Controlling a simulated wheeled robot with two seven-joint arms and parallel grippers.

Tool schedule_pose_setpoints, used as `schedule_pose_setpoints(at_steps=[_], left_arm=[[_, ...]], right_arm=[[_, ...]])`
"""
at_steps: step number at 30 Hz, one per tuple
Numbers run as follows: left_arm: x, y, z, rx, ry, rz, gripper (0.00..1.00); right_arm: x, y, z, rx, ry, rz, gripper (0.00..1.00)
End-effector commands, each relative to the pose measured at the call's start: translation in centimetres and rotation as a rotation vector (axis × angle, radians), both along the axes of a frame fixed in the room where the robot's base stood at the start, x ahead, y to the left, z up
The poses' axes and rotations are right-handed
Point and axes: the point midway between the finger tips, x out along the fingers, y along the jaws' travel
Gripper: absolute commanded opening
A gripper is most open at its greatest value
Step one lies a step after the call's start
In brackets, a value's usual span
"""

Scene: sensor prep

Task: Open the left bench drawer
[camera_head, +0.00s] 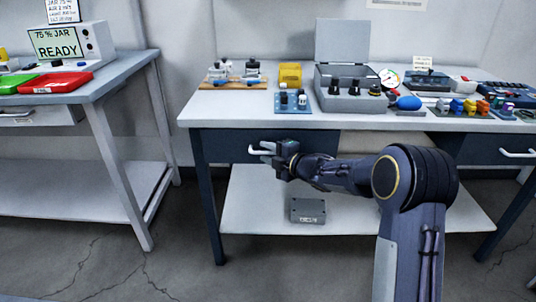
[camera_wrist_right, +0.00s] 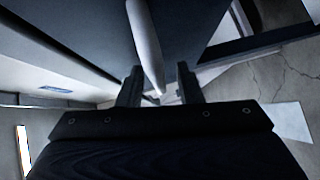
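The left bench drawer (camera_head: 226,146) has a dark blue front below the light bench top and looks shut. Its white bar handle (camera_head: 259,151) is at the middle of the front, partly hidden by my right gripper. My right gripper (camera_head: 279,152) is at the handle, its arm coming from the lower right. In the right wrist view, the white handle (camera_wrist_right: 147,45) runs between the two dark fingers of my right gripper (camera_wrist_right: 158,88). The fingers are apart, with a gap visible on both sides of the handle. My left gripper is not in view.
The bench top (camera_head: 217,107) carries a grey open case (camera_head: 347,103), a blue rack (camera_head: 291,103) and several small items. A grey box (camera_head: 308,211) lies on the lower shelf (camera_head: 255,205). Another table (camera_head: 110,78) stands at left, with clear floor between.

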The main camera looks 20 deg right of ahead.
Motion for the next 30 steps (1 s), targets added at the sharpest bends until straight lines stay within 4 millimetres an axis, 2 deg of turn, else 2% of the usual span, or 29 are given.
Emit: schedule_pose_setpoints(at_steps=[5, 13, 24, 30], left_arm=[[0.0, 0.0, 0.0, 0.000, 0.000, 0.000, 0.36], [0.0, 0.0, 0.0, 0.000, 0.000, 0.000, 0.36], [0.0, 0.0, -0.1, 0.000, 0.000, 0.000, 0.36], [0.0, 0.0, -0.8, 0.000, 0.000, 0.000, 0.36]], right_arm=[[0.0, 0.0, 0.0, 0.000, 0.000, -0.001, 0.33], [0.0, 0.0, 0.0, 0.000, 0.000, -0.001, 0.00], [-0.1, 0.0, 0.0, 0.000, 0.000, -0.001, 0.00], [-1.0, 0.2, -0.2, 0.000, 0.001, -0.002, 0.00]])
